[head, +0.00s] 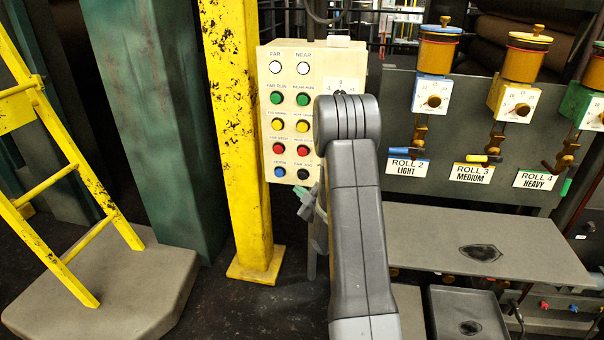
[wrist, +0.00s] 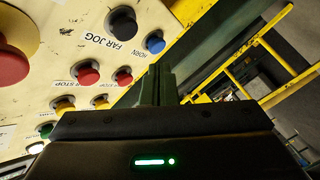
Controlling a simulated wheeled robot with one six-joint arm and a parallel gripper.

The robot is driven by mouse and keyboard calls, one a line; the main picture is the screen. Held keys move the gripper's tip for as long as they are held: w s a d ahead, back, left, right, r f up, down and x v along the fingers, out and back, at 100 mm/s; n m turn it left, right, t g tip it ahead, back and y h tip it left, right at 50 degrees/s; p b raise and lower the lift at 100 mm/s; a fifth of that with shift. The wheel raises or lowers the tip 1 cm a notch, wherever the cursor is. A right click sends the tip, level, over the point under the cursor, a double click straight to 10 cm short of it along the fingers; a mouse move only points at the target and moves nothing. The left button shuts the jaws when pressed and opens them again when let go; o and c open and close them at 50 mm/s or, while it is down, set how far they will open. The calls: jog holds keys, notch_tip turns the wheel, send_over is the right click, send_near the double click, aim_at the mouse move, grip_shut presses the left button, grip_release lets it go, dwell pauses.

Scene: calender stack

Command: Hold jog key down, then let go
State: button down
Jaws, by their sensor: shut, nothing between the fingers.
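The jog key is the dark round button labelled FAR JOG (wrist: 122,24), in the upper middle of the wrist view. In the head view the black FAR JOG button (head: 303,174) is at the bottom right of the visible buttons on the cream panel (head: 290,56). My gripper (wrist: 158,72) is shut and empty. In the wrist view its fingertips show below the FAR JOG button and the blue HORN button (wrist: 155,43), apart from the key in the picture. I cannot tell the depth gap. In the head view my arm hides part of the panel and most of the gripper.
A large red button (wrist: 12,52) and smaller red buttons (wrist: 88,72) sit near the key. A yellow post (head: 234,120) stands left of the panel. Roll units with valves and a grey shelf (head: 480,245) lie to the right. A yellow ladder (head: 70,150) stands far left.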

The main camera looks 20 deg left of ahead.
aim_at(303, 175)
jog(key=shift+w+a+b, duration=0.25)
jog(key=shift+w, duration=0.7)
jog(key=shift+w+a+b, duration=0.2)
jog(key=shift+w, duration=0.75)
jog(key=shift+w+f+b, duration=0.1)
jog(key=shift+w+b, duration=0.1)
jog(key=shift+b, duration=0.15)
dwell(0.3)
jog(key=shift+w+a, duration=0.1)
jog(key=shift+w, duration=0.1)
